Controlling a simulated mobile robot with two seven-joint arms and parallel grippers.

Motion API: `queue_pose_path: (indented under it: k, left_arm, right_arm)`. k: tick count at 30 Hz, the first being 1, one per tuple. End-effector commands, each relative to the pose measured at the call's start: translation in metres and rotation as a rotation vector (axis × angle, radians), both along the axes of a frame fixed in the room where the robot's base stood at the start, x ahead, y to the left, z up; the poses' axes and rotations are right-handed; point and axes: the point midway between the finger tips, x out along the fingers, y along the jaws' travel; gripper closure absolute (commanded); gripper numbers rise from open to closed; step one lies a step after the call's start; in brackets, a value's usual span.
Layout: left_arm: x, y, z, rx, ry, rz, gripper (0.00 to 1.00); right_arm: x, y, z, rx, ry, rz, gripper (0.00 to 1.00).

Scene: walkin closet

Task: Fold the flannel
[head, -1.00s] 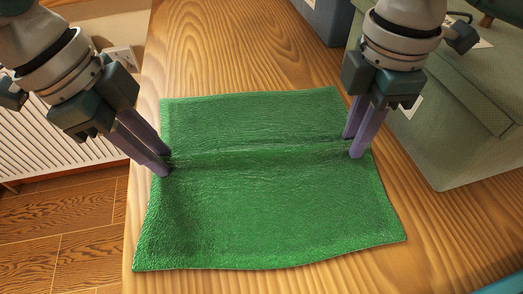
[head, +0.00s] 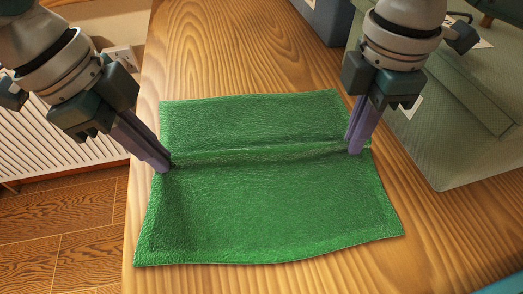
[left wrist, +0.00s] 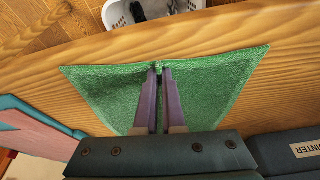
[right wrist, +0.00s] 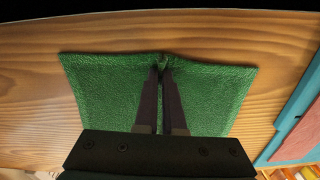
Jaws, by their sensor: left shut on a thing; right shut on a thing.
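The green flannel (head: 270,210) lies spread on the wooden table, with a raised ridge running across it from left to right. My left gripper (head: 163,168) is shut on the flannel's left edge at one end of the ridge. In the left wrist view, the cloth (left wrist: 215,85) is pinched between the fingertips (left wrist: 159,70). My right gripper (head: 355,148) is shut on the right edge at the other end of the ridge. In the right wrist view, its fingertips (right wrist: 161,70) pinch a small fold of the cloth (right wrist: 215,95).
The wooden table (head: 225,50) is bare behind the flannel. A green fabric box (head: 450,120) stands close on the right, beside my right gripper. A dark grey box (head: 328,18) is at the back. A white basket (left wrist: 150,12) shows beyond the table edge in the left wrist view.

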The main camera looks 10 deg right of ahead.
Motion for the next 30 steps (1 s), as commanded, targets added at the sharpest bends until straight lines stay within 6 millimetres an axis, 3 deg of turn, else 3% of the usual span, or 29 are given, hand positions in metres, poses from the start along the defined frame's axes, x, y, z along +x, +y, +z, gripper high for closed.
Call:
queue_pose_path:
  k: [8,20,30]
  left_arm:
    - [0.000,0.000,0.007,0.001,0.001,0.001,1.00]
    - [0.000,0.000,0.044,0.001,0.000,0.000,1.00]
    - [0.000,0.000,0.045,0.000,0.000,0.000,1.00]
  right_arm:
    - [-0.001,0.000,0.006,-0.002,0.003,0.000,1.00]
    - [0.000,0.000,0.044,-0.001,0.001,0.000,1.00]
    - [0.000,0.000,0.045,-0.001,0.000,0.000,1.00]
